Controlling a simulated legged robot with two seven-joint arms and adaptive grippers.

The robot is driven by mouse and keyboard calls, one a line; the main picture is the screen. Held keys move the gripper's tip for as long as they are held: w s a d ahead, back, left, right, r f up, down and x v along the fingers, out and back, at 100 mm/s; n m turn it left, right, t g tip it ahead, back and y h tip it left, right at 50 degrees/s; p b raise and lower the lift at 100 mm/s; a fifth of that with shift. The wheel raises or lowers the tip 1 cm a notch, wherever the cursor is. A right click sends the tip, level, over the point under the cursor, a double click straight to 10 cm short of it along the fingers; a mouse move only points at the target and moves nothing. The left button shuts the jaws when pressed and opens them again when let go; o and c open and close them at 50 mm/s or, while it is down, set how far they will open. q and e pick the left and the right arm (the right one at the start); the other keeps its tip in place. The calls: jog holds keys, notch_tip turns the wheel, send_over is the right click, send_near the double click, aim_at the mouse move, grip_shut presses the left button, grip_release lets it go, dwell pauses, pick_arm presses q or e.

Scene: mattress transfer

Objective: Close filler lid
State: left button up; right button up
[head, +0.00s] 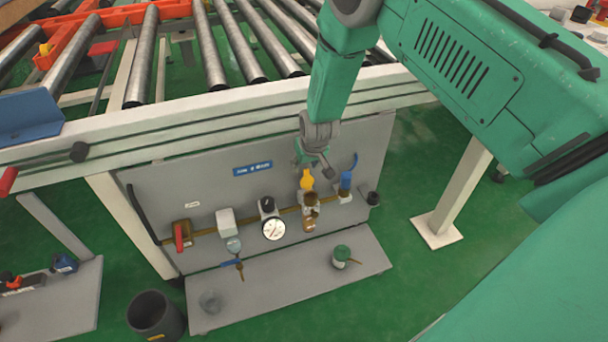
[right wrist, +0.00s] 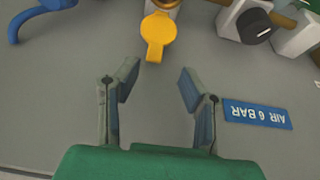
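The yellow filler lid (head: 306,180) stands up above a brownish filler unit (head: 310,222) on the grey panel. It looks open, but the filler mouth is not clear. In the right wrist view the rounded yellow lid (right wrist: 157,38) lies just beyond my fingertips, roughly centred between them. My right gripper (right wrist: 160,78) is open and empty, its two fingers apart, and does not appear to touch the lid. In the head view my right gripper (head: 312,160) is just above the lid, its fingers partly hidden by the wrist. My left gripper is not in view.
A pressure gauge (head: 273,229), a red-handled valve (head: 181,236) and a blue-handled fitting (head: 346,182) flank the filler unit along the pipe. A green-topped can (head: 341,253) stands on the shelf (head: 290,278) below. The conveyor frame (head: 240,105) runs above the panel.

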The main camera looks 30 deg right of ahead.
aim_at(305, 170)
jog(key=x, duration=0.1)
jog(key=b+x, duration=0.1)
jog(key=x, duration=0.1)
jog(key=shift+d+f, duration=0.25)
jog(key=shift+f, duration=0.05)
jog(key=shift+w+d+f, duration=0.15)
jog(key=shift+d+f, duration=0.2)
jog(key=shift+d, duration=0.1)
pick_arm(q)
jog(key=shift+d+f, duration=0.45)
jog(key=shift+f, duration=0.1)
pick_arm(e)
jog(key=shift+a, duration=0.1)
jog(key=shift+a+r, duration=0.2)
jog(key=shift+a, duration=0.15)
grip_shut()
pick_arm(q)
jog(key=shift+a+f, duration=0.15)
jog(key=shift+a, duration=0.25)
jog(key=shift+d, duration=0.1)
